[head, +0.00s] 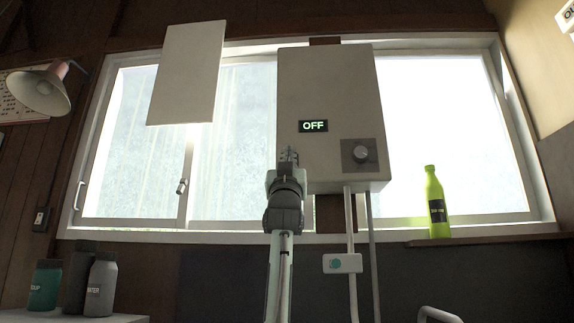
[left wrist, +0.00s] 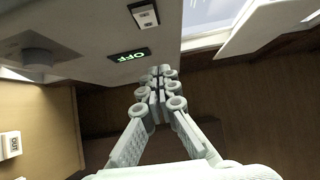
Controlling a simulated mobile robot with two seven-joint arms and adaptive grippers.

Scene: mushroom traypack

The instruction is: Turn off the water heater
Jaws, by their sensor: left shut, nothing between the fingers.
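The water heater (head: 325,85) is a pale box mounted in front of the window. Its small display (head: 313,126) reads OFF in green and also shows in the left wrist view (left wrist: 127,56). A round knob (head: 361,153) sits on a dark plate at its lower right. A small switch plate (left wrist: 145,14) shows beside the display in the left wrist view. My left gripper (head: 288,158) is shut and empty, by the heater's lower left corner in the head view, partly hiding it. Whether it touches the heater is unclear. My right gripper is not in view.
A pale flat panel (head: 187,72) stands out left of the heater. Pipes (head: 351,220) run down below it. A green bottle (head: 437,205) stands on the sill at right. A lamp (head: 42,90) and several containers (head: 101,285) are at left.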

